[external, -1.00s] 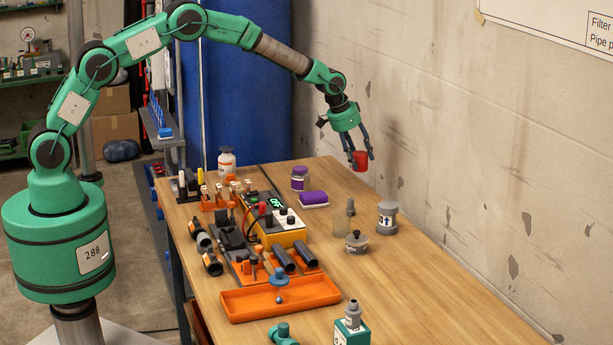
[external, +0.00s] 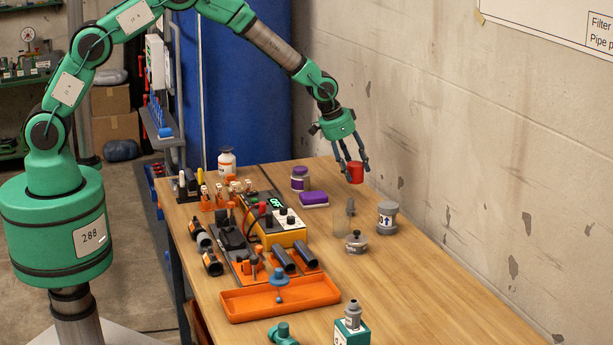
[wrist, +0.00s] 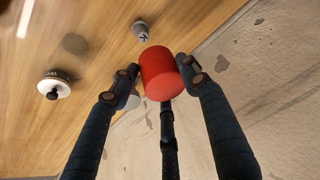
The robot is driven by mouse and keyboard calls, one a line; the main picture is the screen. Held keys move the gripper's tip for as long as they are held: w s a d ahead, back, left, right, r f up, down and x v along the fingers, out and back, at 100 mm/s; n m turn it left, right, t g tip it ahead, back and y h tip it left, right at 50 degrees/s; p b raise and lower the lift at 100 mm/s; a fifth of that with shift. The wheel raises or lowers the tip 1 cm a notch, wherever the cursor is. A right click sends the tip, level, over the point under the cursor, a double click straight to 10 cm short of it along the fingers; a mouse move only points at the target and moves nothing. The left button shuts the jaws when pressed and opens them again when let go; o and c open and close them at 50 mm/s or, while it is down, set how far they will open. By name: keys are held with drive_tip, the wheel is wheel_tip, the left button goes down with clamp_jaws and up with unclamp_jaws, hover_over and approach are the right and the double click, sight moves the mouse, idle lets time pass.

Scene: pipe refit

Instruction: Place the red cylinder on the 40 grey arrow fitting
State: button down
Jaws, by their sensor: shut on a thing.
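The red cylinder (external: 355,173) is in the fingers of my gripper (external: 353,163), held in the air above the far right part of the table. In the wrist view the cylinder (wrist: 163,74) sits between the fingertips of my gripper (wrist: 160,78). The grey fitting with a blue arrow (external: 387,218) stands upright on the table, below and to the right of the cylinder and apart from it. A grey piece with a dark mark (wrist: 140,31) beyond the cylinder in the wrist view looks like this fitting.
A lidded jar with a knob (external: 356,242) and a clear bottle (external: 350,215) stand left of the fitting. A purple block (external: 313,198) and a purple-lidded jar (external: 299,178) lie further left. The wall (external: 470,170) is close on the right. The right front tabletop is clear.

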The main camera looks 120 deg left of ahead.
drive_tip(key=d+r+p, duration=0.1)
drive_tip(key=d+p, duration=0.1)
drive_tip(key=d, duration=0.5)
drive_tip(key=d+r+m+p, duration=0.1)
drive_tip(key=d+p, duration=0.1)
drive_tip(key=d, duration=0.5)
drive_tip(key=shift+s+d+r, duration=0.15)
drive_tip(key=shift+d+r, duration=0.15)
drive_tip(key=shift+d, duration=0.05)
approach(394, 204)
drive_tip(key=shift+w+a, duration=0.5)
drive_tip(key=shift+a, duration=0.2)
drive_tip(key=shift+f, duration=0.1)
drive_tip(key=shift+f, duration=1.65)
drive_tip(key=shift+f, duration=0.15)
